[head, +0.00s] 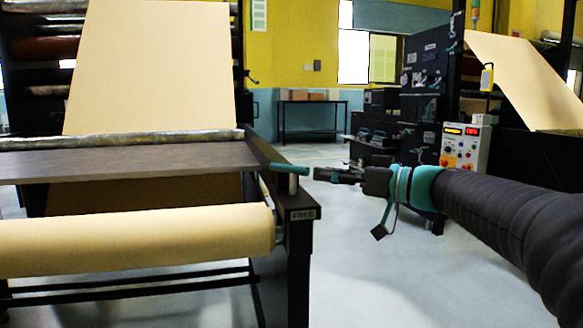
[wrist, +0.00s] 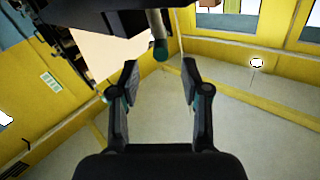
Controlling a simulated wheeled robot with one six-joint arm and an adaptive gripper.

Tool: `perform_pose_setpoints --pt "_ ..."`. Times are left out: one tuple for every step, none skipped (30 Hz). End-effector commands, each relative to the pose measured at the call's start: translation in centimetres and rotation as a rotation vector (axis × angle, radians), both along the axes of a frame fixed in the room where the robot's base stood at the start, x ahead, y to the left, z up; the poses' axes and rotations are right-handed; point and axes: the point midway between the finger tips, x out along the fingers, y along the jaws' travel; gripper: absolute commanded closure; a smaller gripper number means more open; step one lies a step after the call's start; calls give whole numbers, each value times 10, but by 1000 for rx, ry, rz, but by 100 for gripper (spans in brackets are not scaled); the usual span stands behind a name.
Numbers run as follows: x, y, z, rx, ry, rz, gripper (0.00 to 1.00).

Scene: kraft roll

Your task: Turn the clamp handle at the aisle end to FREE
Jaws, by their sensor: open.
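The clamp handle (head: 289,168) is a teal bar on a short grey post at the aisle end of the black stand. A label reading FREE (head: 303,214) is on the stand's end face, below the post. My gripper (head: 322,174) is just right of the handle's end, at about its height, with a small gap. In the wrist view my gripper (wrist: 159,66) is open and empty, its two fingers apart. The handle's teal end (wrist: 160,49) shows there just beyond the fingertips, roughly centred between them. Which mark the handle points to is not clear.
The kraft roll (head: 135,240) lies across the stand left of the handle. A control box with lit displays (head: 465,147) and dark machinery stand at right, behind my arm. A low table (head: 312,115) is at the back wall. The aisle floor (head: 365,260) is clear.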

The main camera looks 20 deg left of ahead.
Motion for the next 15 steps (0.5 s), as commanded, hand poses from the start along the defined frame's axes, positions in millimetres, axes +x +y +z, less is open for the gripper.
perform_pose_setpoints --pt "1 11 2 -1 1 5 53" --pt "3 17 2 -1 1 4 53" --pt "4 24 2 -1 2 4 53" --pt "6 30 1 -1 2 4 53" --pt "7 35 1 -1 3 3 53" --pt "8 42 1 -1 2 4 53" --pt "10 47 2 -1 1 3 53" --pt "12 52 2 0 1 3 53" --pt "13 59 2 -1 2 4 53" --pt "14 63 1 -1 2 3 53" --pt "15 67 1 -1 2 2 53" --pt "16 72 1 -1 2 2 53" --pt "17 76 1 -1 2 2 53" --pt "18 78 1 -1 2 2 53" --pt "19 82 1 -1 2 0 53"
